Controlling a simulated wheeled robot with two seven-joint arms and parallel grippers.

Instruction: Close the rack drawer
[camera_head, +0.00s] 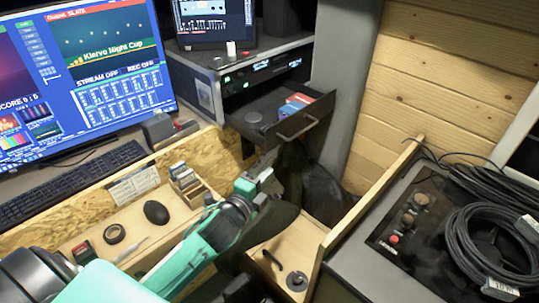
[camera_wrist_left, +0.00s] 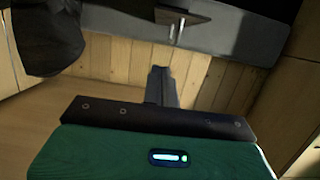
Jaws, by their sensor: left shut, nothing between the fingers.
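The rack drawer (camera_head: 262,131) is pulled out of the grey rack (camera_head: 215,72) in the head view. Its dark front carries a light bar handle (camera_head: 297,127). A round dark object and some red and blue boxes (camera_head: 298,102) lie inside it. My left gripper (camera_head: 268,167) is shut and empty, below and in front of the drawer and apart from the handle. In the left wrist view its fingers (camera_wrist_left: 163,84) are together, with wood panelling beyond them. My right gripper is not in view.
A desk with a keyboard (camera_head: 70,180), a mouse (camera_head: 156,212) and a card box (camera_head: 187,184) lies left of my arm. A black bag-like shape (camera_head: 305,185) sits below the drawer. A case with coiled cables (camera_head: 475,245) stands at the right.

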